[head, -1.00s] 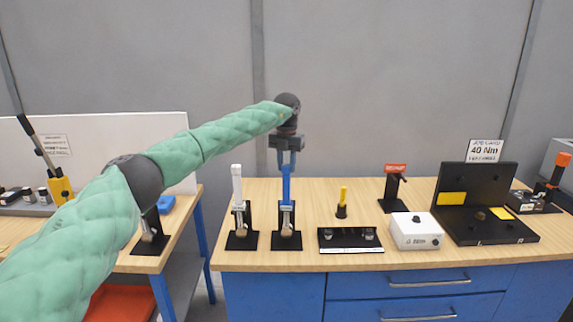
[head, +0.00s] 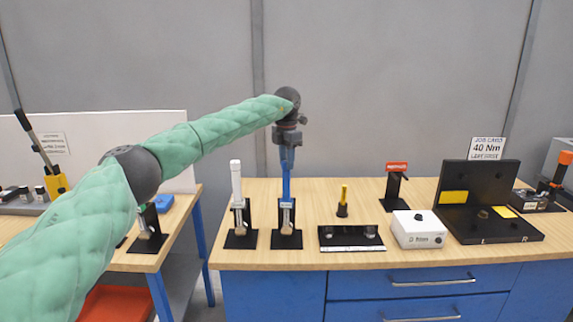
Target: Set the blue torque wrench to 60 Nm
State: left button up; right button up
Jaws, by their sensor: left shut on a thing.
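The blue torque wrench (head: 286,189) stands upright in a black-based stand (head: 286,239) near the front left of the wooden bench. My left gripper (head: 287,150) points down from above and is shut on the top of the blue wrench's handle. The scale on the wrench is too small to read. A white wrench (head: 236,183) stands upright in a similar stand just to the left. My right gripper does not show.
A black tray (head: 350,247), a white box with a display (head: 419,240), a yellow-handled tool (head: 342,201) and a red-labelled stand (head: 394,190) are to the right. A black fixture (head: 478,187) stands below a job card reading 40 Nm (head: 487,149). A side bench is at left.

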pick_arm(q)
jog(key=shift+m, duration=1.2)
jog(key=shift+m+b, duration=0.35)
jog(key=shift+m, duration=0.45)
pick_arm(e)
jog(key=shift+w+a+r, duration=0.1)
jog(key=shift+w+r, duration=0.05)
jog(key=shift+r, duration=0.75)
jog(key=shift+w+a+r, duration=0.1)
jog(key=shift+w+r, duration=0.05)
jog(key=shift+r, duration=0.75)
pick_arm(q)
jog(key=o, duration=1)
jog(key=shift+r, duration=0.25)
notch_tip(320, 180, up, 7)
jog(key=shift+r+b, duration=0.15)
jog(key=shift+b, duration=1.05)
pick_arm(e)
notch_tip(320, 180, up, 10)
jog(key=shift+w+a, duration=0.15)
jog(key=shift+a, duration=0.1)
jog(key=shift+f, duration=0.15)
